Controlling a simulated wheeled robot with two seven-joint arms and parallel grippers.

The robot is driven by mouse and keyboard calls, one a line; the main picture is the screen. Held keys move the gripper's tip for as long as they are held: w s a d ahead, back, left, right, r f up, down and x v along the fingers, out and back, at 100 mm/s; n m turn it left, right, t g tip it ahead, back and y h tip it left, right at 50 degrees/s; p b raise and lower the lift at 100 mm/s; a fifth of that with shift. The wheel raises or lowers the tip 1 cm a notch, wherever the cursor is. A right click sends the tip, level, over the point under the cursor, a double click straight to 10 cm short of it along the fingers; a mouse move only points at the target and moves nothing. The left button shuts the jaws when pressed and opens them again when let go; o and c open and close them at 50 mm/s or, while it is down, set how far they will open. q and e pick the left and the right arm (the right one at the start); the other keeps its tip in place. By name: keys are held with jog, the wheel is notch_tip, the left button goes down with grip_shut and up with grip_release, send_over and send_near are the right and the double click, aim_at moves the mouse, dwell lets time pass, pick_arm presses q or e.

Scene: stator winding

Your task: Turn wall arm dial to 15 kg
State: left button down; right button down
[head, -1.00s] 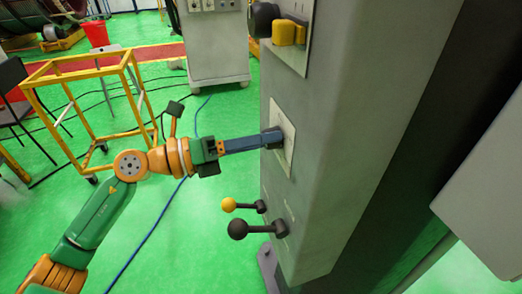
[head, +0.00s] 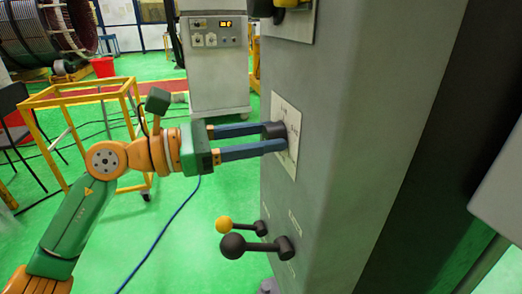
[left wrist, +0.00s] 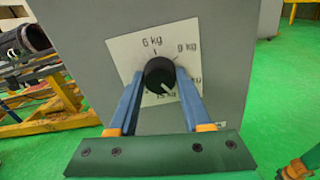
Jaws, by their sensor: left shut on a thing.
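The dial is a round black knob (left wrist: 159,74) on a white plate (left wrist: 125,52) on the side of a grey cabinet. In the left wrist view the plate reads 6 kg, 9 kg and, partly hidden below the knob, 15 kg; another label at right is mostly covered by a finger. A pale mark on the knob points down and slightly right, close to the 15 kg label. My left gripper (head: 274,138) is shut on the knob, one blue finger on each side. My right gripper is out of view.
Below the plate, a yellow-ball lever (head: 223,224) and a black-ball lever (head: 233,245) stick out from the grey cabinet (head: 345,150). A yellow frame cart (head: 80,96) and a grey control box (head: 218,75) stand behind my arm. Green floor is open at lower left.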

pick_arm(q)
jog(key=m+b, duration=0.2)
jog(key=m, duration=0.3)
jog(key=shift+r+b, duration=0.1)
jog(key=shift+b, duration=0.25)
jog(key=shift+m, duration=0.3)
jog(key=shift+r+m, duration=0.1)
jog(key=shift+m, duration=0.2)
jog(key=shift+c, duration=1.7)
grip_release()
